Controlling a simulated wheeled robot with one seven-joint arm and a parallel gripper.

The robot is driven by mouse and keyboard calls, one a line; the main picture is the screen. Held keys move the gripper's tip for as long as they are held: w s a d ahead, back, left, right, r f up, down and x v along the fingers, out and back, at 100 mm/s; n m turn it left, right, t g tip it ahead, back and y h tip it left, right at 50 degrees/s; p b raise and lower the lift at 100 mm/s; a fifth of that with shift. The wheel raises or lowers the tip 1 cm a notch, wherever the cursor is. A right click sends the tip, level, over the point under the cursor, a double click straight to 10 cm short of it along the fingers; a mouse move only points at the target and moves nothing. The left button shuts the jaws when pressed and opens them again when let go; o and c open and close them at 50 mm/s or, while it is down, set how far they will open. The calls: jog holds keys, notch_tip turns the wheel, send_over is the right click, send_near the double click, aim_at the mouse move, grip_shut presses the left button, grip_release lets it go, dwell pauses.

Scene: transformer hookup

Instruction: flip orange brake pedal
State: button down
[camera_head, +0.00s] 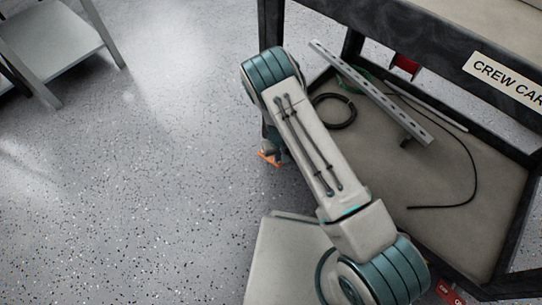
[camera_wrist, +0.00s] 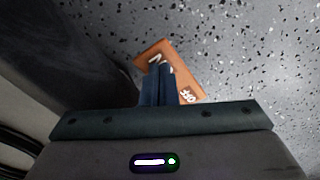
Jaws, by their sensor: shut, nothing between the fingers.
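The orange brake pedal (camera_wrist: 188,62) shows in the wrist view as a flat orange plate with white lettering, partly hidden behind my fingers. Letters that look like "OFF" are at its lower right. My gripper (camera_wrist: 160,70) is shut and empty, with its blue fingertips over or against the pedal; I cannot tell whether they touch it. In the head view a small orange piece of the pedal (camera_head: 270,157) shows low near the floor, beside the cart's left end. My arm hides most of it there, and the gripper's fingers are hidden too.
A dark-framed cart (camera_head: 480,55) labelled "CREW CAR..." stands at the right. Its lower shelf (camera_head: 455,220) holds a perforated metal rail (camera_head: 375,95), a black cable coil (camera_head: 333,111) and a loose black cable. A dark rounded shape, likely a wheel (camera_wrist: 75,60), is left of my fingers. Open speckled floor lies left.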

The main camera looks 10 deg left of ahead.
jog(key=shift+f, duration=0.1)
notch_tip(320, 180, up, 7)
jog(key=p, duration=0.4)
jog(key=shift+p, duration=0.4)
dwell(0.5)
